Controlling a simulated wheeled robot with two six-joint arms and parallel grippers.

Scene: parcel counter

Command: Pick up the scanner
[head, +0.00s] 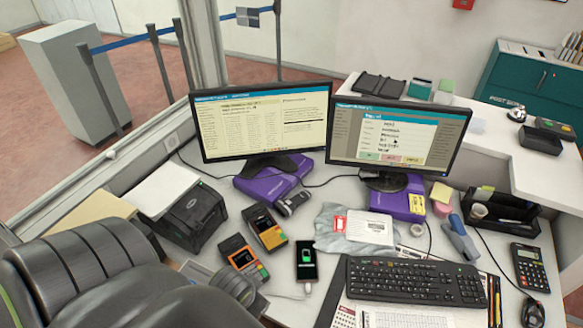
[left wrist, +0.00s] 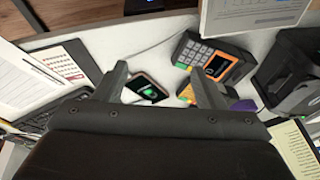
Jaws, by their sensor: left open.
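I cannot tell for sure which item is the scanner. Two orange-and-black handheld devices with keypads lie on the counter: a nearer one (head: 243,259) and a farther one (head: 266,229). A keypad device also shows in the left wrist view (left wrist: 215,63), beyond the right-hand finger. A grey-blue handled item (head: 460,238) lies right of the keyboard's far edge, and a small dark grey item (head: 293,201) lies by the left monitor's base. My left gripper (left wrist: 163,85) is open and empty, above the counter, pointing toward the phone and keypad devices. My right gripper is not in view.
A phone (head: 306,260) on a cable lies right of the devices; a black printer (head: 190,216) stands left. Two monitors (head: 262,125) stand behind on purple boxes. The keyboard (head: 415,281), a grey parcel bag (head: 356,229) and a calculator (head: 529,267) crowd the right side.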

